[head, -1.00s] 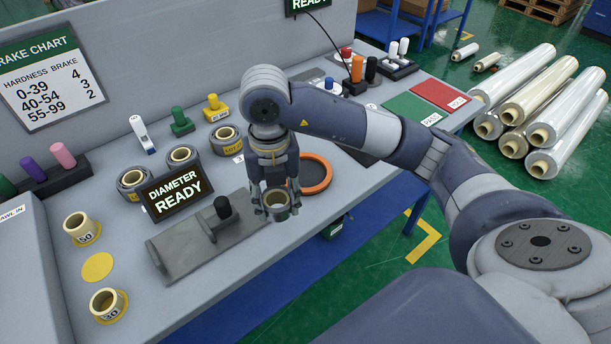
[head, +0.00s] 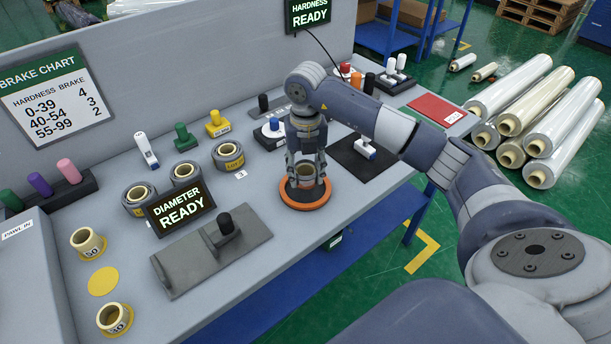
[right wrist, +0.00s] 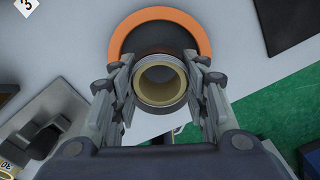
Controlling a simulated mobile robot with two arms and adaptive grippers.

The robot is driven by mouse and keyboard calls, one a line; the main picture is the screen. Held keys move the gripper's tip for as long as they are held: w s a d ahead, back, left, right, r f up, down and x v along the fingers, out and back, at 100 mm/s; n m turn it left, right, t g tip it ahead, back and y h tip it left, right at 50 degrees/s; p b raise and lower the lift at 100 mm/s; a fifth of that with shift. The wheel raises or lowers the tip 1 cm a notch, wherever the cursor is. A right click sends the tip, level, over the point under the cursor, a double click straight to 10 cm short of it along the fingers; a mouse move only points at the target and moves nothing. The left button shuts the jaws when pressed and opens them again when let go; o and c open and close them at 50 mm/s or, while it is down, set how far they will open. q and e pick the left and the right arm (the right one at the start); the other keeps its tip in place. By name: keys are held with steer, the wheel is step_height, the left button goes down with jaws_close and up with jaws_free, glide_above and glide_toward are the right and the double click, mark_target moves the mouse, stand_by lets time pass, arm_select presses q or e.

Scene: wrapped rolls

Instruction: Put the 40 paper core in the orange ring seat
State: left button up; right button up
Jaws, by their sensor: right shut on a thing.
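My right gripper (head: 306,172) is shut on a short tan core with a grey outside (head: 306,183). No number can be read on it. The orange ring seat (head: 304,204) with a dark middle lies on the bench under the gripper. In the right wrist view, the fingers (right wrist: 160,85) grip the core (right wrist: 160,100) from both sides. The orange ring (right wrist: 165,14) shows behind it, partly hidden by fingers and core. The core overlaps the seat's dark middle; I cannot tell whether they touch. My left gripper is not in view.
Two tan cores, upper (head: 88,241) and lower (head: 114,318), stand left beside a bare yellow disc (head: 102,281). Grey wrapped rolls (head: 228,155) and a grey fixture with a black knob (head: 212,248) are left of the seat. A black mat (head: 362,158) lies right.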

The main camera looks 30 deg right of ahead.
step_height(320, 180, down, 2)
steer(key=shift+s+f+p, duration=0.1)
steer(key=shift+f+p, duration=0.05)
steer(key=shift+p, duration=0.15)
steer(key=shift+f, duration=0.3)
steer(key=o, duration=1.1)
steer(key=shift+r, duration=0.15)
steer(key=shift+r, duration=0.25)
step_height(320, 180, up, 12)
steer(key=shift+f+b, duration=0.2)
steer(key=shift+b, duration=0.7)
steer(key=shift+f, duration=0.1)
